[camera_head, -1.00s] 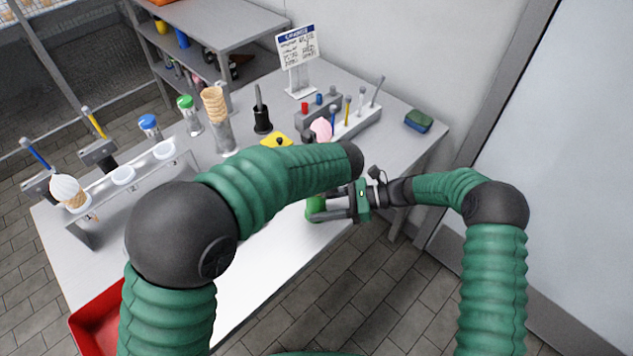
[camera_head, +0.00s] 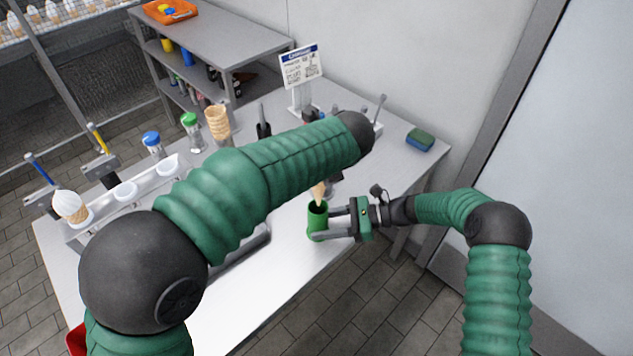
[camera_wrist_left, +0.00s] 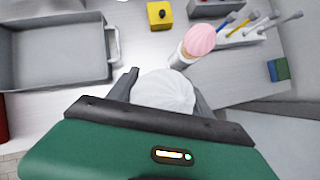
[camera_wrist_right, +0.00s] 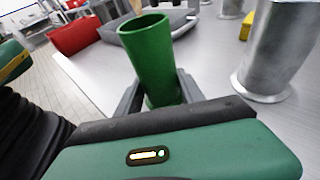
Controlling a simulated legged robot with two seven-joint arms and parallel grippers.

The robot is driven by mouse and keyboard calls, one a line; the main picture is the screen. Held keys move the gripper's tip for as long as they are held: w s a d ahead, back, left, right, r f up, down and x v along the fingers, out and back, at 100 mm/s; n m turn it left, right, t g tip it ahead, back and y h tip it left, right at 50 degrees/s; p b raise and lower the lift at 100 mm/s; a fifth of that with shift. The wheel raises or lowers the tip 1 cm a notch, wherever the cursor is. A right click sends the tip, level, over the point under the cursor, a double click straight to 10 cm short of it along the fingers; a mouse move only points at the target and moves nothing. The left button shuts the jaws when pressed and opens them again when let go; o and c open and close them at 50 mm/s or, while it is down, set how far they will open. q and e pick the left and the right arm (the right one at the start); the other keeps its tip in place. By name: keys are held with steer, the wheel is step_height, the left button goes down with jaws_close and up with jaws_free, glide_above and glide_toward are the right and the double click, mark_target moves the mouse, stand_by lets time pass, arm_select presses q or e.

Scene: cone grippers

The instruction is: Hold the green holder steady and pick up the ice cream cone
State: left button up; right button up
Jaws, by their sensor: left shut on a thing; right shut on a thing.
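The green holder (camera_head: 316,219) is an upright cup near the table's front edge. My right gripper (camera_head: 326,224) is shut around its lower part. In the right wrist view the holder (camera_wrist_right: 149,58) has an open top, with no cone seen in it. My left gripper (camera_wrist_left: 165,86) is shut on the ice cream cone, whose white scoop (camera_wrist_left: 164,91) fills the space between its fingers. In the head view the cone's tip (camera_head: 319,193) shows just above the holder's mouth. My left forearm hides the left gripper and the scoop there.
A pink ice cream (camera_wrist_left: 200,40) stands in a metal cup nearby. A grey tray (camera_wrist_left: 55,50) lies on the table. A rack (camera_head: 125,192) holding another white cone is at the left. A sponge (camera_head: 420,140) lies at the back right.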

steer(key=o, duration=1.1)
steer(key=shift+c, duration=0.2)
steer(key=v, duration=1.2)
